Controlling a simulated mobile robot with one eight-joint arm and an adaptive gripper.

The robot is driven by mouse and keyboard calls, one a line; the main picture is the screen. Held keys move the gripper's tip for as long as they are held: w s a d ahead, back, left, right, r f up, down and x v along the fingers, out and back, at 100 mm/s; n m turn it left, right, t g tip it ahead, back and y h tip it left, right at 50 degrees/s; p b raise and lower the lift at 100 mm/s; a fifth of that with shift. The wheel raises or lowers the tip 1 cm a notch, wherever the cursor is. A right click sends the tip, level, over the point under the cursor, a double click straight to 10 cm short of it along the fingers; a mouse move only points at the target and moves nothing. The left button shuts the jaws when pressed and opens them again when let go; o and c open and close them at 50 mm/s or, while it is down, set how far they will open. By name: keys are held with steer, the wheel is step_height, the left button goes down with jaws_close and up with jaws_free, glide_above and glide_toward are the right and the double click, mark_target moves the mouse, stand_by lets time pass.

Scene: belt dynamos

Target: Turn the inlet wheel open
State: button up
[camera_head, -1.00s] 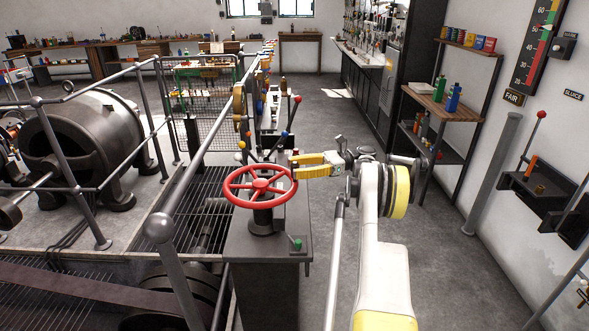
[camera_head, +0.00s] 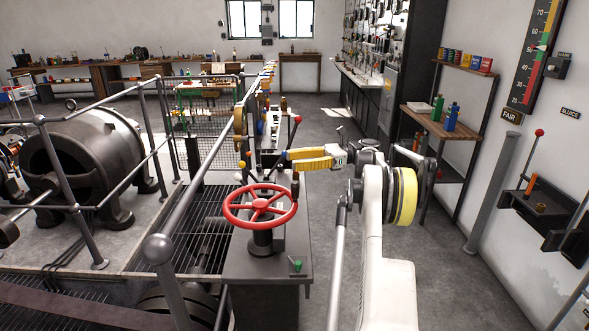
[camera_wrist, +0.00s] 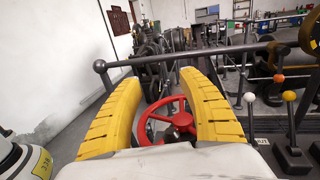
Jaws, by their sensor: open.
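The red inlet wheel (camera_head: 260,205) lies nearly flat on a dark post on top of a grey pedestal (camera_head: 268,264) in the head view. My gripper (camera_head: 281,160), with yellow fingers, is open and empty. In the head view it shows above and behind the wheel's right rear side. In the wrist view the wheel (camera_wrist: 172,122) shows between and beyond the two spread yellow fingers (camera_wrist: 160,78), and the fingers hide parts of its rim. I cannot tell that either finger touches the wheel.
A small green-topped switch (camera_head: 297,265) sits on the pedestal's front corner. A grey handrail (camera_head: 160,246) runs along its left, beside a grated floor and a big dark machine (camera_head: 85,165). Levers with coloured knobs (camera_wrist: 290,97) stand close behind. Open floor lies to the right.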

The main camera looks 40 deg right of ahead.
steer(key=c, duration=0.5)
steer(key=shift+w+a+f+h, duration=0.15)
steer(key=shift+w+a+h, duration=0.05)
steer(key=shift+w+h, duration=0.15)
steer(key=c, duration=0.5)
steer(key=w+a+f+t+h+p, duration=0.1)
steer(key=h, duration=0.1)
steer(key=w+a+f+m+h+p, duration=0.1)
steer(key=h, duration=0.1)
steer(key=shift+w+f+m+t, duration=0.2)
steer(key=shift+m+t, duration=0.1)
steer(key=shift+t, duration=0.1)
jaws_close()
steer(key=s+a+f+h+p, duration=0.3)
steer(key=s+f+h+p, duration=0.15)
steer(key=s+h, duration=0.5)
steer(key=s+a+r+n+h+p, duration=0.1)
steer(key=s+a+n+h, duration=0.1)
steer(key=s+h, duration=0.6)
steer(key=w+d+f+b, duration=0.1)
steer(key=w+d+f, duration=0.1)
steer(key=w, duration=0.3)
steer(key=w+d+f+y+b, duration=0.1)
steer(key=w+d+f+b, duration=0.1)
steer(key=w+d, duration=0.2)
steer(key=shift+x, duration=0.9)
